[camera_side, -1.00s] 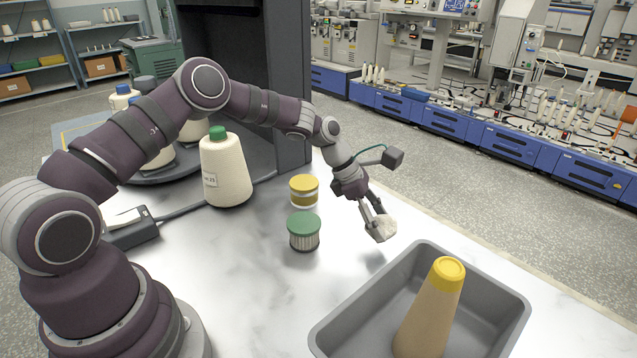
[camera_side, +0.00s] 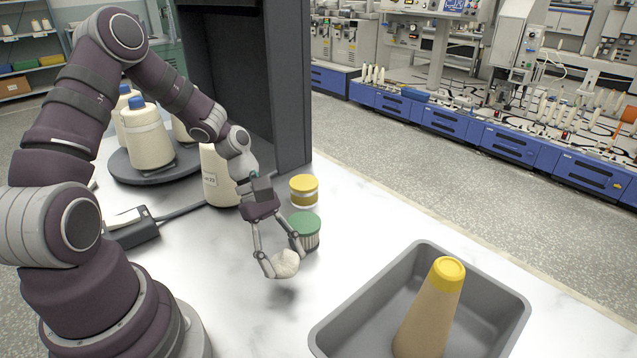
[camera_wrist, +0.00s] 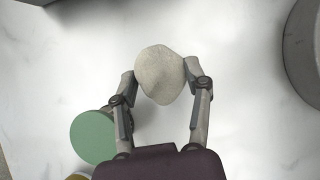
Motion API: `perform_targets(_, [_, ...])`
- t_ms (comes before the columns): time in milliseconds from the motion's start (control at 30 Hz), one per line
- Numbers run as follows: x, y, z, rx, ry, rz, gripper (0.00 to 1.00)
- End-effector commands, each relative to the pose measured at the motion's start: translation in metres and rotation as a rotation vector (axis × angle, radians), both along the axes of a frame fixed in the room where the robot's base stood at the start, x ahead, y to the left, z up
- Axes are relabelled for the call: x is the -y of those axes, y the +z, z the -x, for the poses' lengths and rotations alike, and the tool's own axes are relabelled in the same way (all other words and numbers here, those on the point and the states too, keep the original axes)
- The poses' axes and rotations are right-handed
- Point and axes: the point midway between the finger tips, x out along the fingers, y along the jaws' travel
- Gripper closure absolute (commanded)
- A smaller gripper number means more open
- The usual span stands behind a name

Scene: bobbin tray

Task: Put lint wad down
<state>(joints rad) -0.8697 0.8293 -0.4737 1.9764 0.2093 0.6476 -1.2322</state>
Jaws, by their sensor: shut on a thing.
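The lint wad (camera_side: 284,264) is a small, off-white, lumpy clump. My gripper (camera_side: 283,262) is shut on it, one finger on each side. The wad appears to hang above the white table, in front of the green-lidded jar in the side view. In the wrist view the wad (camera_wrist: 160,74) sits between the two fingertips (camera_wrist: 163,80), over bare table. I cannot tell its exact height above the surface.
A green-lidded jar (camera_side: 304,228) stands close beside my gripper, with a yellow-lidded jar (camera_side: 304,190) behind it. A grey tray (camera_side: 345,320) holding a yellow-topped cone (camera_side: 433,305) is at the right. A cream cone (camera_side: 217,180) and a round stand (camera_side: 135,172) with bobbins are behind. Front table is clear.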

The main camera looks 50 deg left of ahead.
Motion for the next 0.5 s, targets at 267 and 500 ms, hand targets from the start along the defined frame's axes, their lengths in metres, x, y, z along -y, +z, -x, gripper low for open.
perform_targets(267, [-0.047,-0.007,0.024,-0.006,-0.873,-0.005,0.66])
perform_targets(500, [-0.084,0.004,0.043,-0.01,-1.551,-0.006,0.66])
